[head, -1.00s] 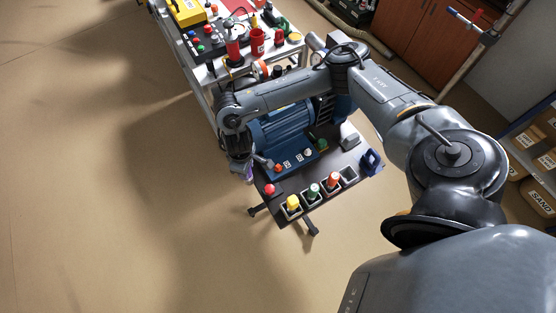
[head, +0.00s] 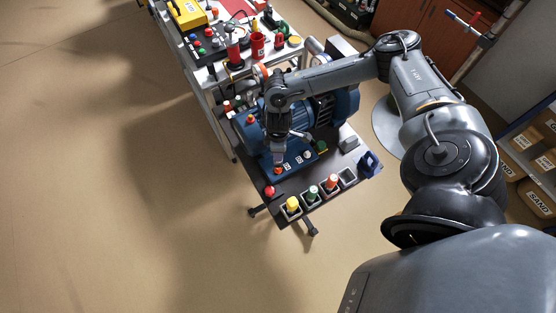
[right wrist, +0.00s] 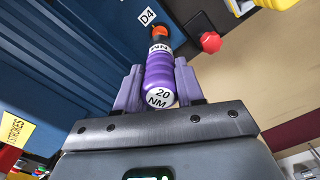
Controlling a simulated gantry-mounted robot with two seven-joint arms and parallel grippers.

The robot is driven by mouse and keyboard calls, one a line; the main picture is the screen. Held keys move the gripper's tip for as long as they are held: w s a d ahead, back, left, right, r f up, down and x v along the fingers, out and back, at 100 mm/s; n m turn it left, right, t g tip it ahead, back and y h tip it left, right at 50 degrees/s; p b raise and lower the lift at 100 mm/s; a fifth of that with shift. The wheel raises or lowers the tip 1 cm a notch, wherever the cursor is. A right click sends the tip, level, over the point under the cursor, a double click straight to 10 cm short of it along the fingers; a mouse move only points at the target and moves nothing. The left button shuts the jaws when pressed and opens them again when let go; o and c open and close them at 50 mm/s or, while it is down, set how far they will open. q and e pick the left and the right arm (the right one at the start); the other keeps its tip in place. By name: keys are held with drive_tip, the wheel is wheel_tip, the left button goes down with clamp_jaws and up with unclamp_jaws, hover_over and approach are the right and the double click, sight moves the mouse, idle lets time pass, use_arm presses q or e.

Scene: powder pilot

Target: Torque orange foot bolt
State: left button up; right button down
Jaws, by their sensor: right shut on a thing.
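The blue motor (head: 318,112) stands on a dark cart top. The orange foot bolt (head: 278,170) shows at its near-left foot; in the right wrist view the orange head (right wrist: 161,32) is beside a D4 label. My right gripper (head: 279,155) is over that foot, and in the right wrist view it (right wrist: 160,85) is shut on a purple torque tool (right wrist: 159,72) marked 20 NM. The tool's far end lines up with the orange bolt; whether they touch I cannot tell. My left gripper is not in view.
A red button (head: 269,191) is at the cart's near-left corner, also in the right wrist view (right wrist: 210,42). Yellow, green and red-orange topped items sit in square holders (head: 312,197) along the near edge. A crowded bench (head: 222,73) stands behind; floor at left is clear.

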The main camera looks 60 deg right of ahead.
drive_tip(key=shift+f, duration=0.1)
idle(0.3)
drive_tip(key=shift+f+b, duration=0.4)
drive_tip(key=shift+f, duration=1.1)
drive_tip(key=shift+r+p, duration=0.1)
drive_tip(key=shift+p, duration=0.25)
drive_tip(key=shift+p, duration=0.35)
